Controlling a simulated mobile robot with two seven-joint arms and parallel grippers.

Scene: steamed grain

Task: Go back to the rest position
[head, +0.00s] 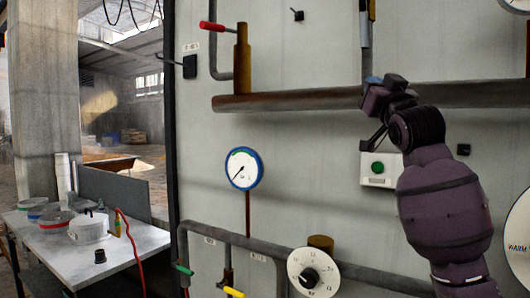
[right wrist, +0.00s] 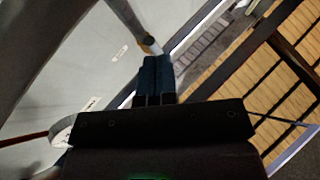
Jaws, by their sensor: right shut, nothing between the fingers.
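My right arm comes in from the lower right of the head view, in front of the grey panel (head: 320,150). Its gripper (head: 366,148) is near a white box with a green button (head: 377,168), below the thick brown pipe (head: 290,101). Whether it touches the box cannot be told. In the right wrist view the two dark blue fingers of my right gripper (right wrist: 154,60) are together, with nothing between them. My left gripper is not in view.
A blue-rimmed gauge (head: 243,168) and a white dial with a black knob (head: 313,272) are on the panel. A white table (head: 130,255) with several containers stands at the left. In the right wrist view, yellowish slatted flooring (right wrist: 250,90) shows on the right.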

